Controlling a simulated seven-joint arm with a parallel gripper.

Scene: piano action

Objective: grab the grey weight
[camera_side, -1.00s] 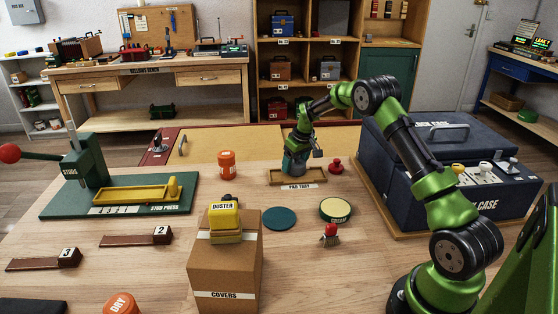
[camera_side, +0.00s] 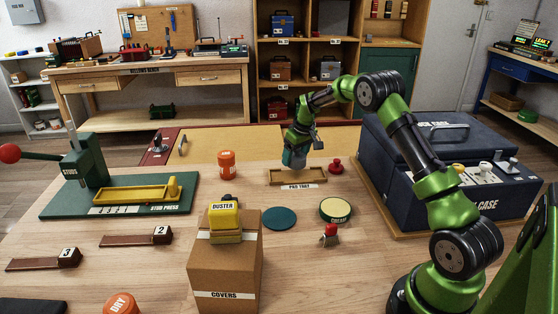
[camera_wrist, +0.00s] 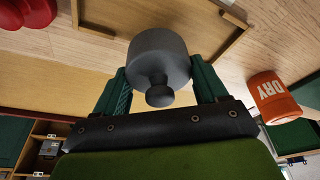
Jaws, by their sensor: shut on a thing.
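The grey weight (camera_wrist: 160,54) is a short round cylinder with a small knob, seen in the wrist view between my two green fingers. My gripper (camera_wrist: 160,82) is shut on it. In the side view my gripper (camera_side: 294,158) is over the back edge of the pad tray (camera_side: 298,182), a shallow wooden tray labelled PAD TRAY. The weight is hard to make out there, mostly hidden by the fingers. The tray also shows in the wrist view (camera_wrist: 222,48).
An orange pot (camera_side: 227,164) stands left of the tray and a red knobbed piece (camera_side: 336,166) right of it. A blue case (camera_side: 440,190) stands further right. A teal disc (camera_side: 279,218) and a cream-topped round tin (camera_side: 336,209) lie in front.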

